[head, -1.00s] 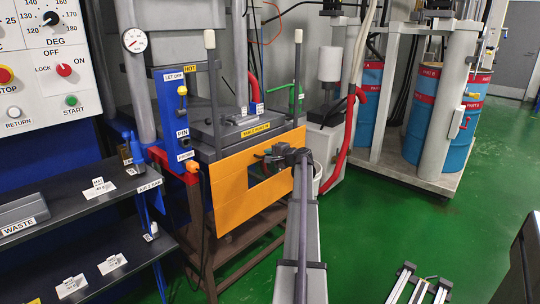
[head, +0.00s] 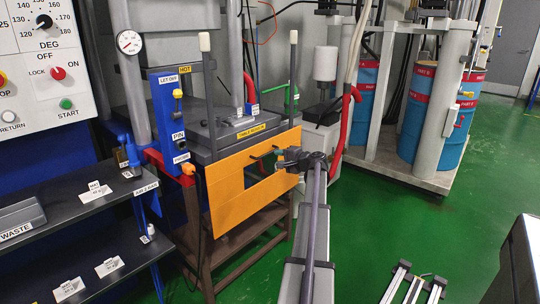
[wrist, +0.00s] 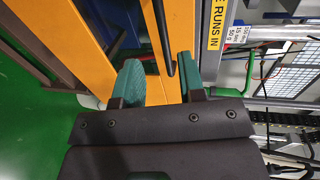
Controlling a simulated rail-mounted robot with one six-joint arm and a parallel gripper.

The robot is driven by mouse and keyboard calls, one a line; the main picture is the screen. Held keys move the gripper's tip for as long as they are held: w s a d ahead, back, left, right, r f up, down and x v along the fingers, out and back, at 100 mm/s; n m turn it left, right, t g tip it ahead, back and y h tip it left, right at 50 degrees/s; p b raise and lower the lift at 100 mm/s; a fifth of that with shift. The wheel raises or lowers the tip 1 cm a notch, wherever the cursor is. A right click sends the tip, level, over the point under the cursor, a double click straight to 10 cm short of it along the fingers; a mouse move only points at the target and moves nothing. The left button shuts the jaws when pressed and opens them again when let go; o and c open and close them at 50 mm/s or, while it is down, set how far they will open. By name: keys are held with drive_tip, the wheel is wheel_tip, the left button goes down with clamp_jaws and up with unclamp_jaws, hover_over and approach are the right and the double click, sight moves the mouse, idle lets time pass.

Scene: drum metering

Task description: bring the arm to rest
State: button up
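My gripper (head: 279,164) is in front of the orange panel (head: 232,200) of the press, near its rectangular cut-out. In the wrist view my gripper (wrist: 158,74) has two green fingers standing apart with nothing held between them. A dark bar handle (head: 262,154) on the panel lies just left of the fingers in the head view. In the wrist view the handle (wrist: 168,40) runs ahead of the gap between the fingertips. The fingers look clear of it. My arm reaches up from the bottom of the head view.
A dark shelf unit (head: 60,210) with labelled cards stands at left, below a control panel (head: 45,75). Blue drums (head: 418,110) stand in a grey frame at the back right. A low rail fixture (head: 412,288) is on the floor. Green floor is open at right.

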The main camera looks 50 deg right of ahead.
drive_tip(key=v, duration=0.2)
drive_tip(key=shift+s, duration=0.3)
drive_tip(key=a+f+n+g+y, duration=0.1)
drive_tip(key=a+f+n+g, duration=0.25)
drive_tip(key=a, duration=0.75)
drive_tip(key=a+f+n+g+y, duration=0.2)
drive_tip(key=a+f+n+g, duration=0.15)
drive_tip(key=a, duration=0.85)
drive_tip(key=a+f+n+g+y, duration=0.1)
drive_tip(key=a+f+n+g, duration=0.3)
drive_tip(key=a, duration=0.7)
drive_tip(key=s+a+f+n+g+h, duration=0.1)
drive_tip(key=s+a+n+g, duration=0.2)
drive_tip(key=a, duration=1.3)
drive_tip(key=s+a+f+n+g+h, duration=0.2)
drive_tip(key=s+a+n, duration=0.15)
drive_tip(key=a, duration=1.25)
wheel_tip(320, 180, up, 26)
drive_tip(key=w+a+n+p, duration=0.1)
drive_tip(key=a+p, duration=0.1)
drive_tip(key=p, duration=2.3)
drive_tip(key=shift+p, duration=0.35)
